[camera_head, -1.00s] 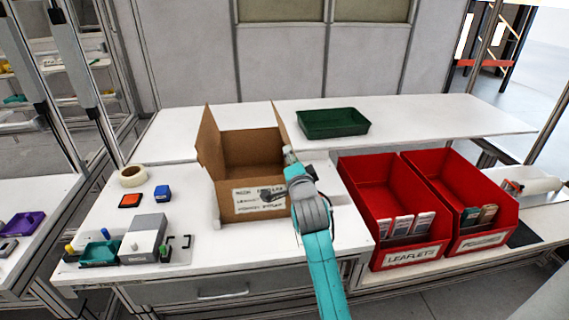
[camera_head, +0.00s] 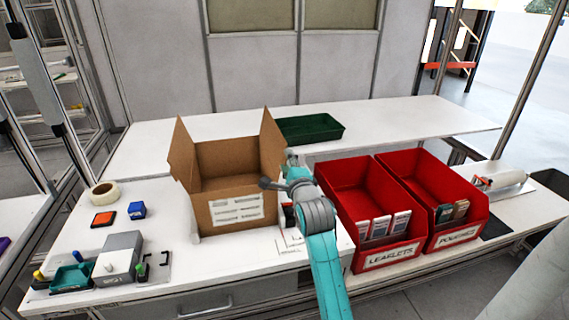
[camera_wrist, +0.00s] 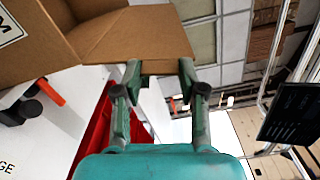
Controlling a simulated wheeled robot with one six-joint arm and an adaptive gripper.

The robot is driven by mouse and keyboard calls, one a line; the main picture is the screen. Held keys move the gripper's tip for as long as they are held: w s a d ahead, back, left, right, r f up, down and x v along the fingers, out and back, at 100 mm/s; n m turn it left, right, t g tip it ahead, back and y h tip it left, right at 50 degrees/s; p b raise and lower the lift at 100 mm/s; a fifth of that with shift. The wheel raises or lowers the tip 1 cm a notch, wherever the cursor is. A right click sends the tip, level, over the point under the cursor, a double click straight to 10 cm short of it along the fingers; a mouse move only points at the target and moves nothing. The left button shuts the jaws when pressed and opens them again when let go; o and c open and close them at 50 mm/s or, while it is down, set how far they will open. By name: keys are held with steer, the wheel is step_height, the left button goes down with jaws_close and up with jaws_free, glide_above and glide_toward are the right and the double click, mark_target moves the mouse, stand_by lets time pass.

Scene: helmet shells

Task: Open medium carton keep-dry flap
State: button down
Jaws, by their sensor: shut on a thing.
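The brown carton (camera_head: 215,190) stands open-topped on the white bench, with a printed white label (camera_head: 236,208) on its front. Its left flap (camera_head: 184,152) stands up and leans outward. Its right flap (camera_head: 271,142) stands up beside my gripper (camera_head: 291,158). In the wrist view, the flap (camera_wrist: 140,35) crosses the top and reaches between the fingers of my gripper (camera_wrist: 160,72), which is shut on its edge. The exact contact is hard to see. I cannot read any keep-dry mark on the flap.
Red bins of leaflets (camera_head: 338,190) and pouches (camera_head: 420,170) stand right of my arm. A green tray (camera_head: 310,130) sits behind the carton. A tape roll (camera_head: 104,194), two small pads and a grey device (camera_head: 118,255) lie to the left. The bench front-centre is mostly clear.

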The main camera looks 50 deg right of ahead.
stand_by(0.5)
steer(key=c, duration=0.6)
jaws_free()
steer(key=shift+c, duration=0.2)
steer(key=shift+s, duration=0.1)
steer(key=v, duration=1.2)
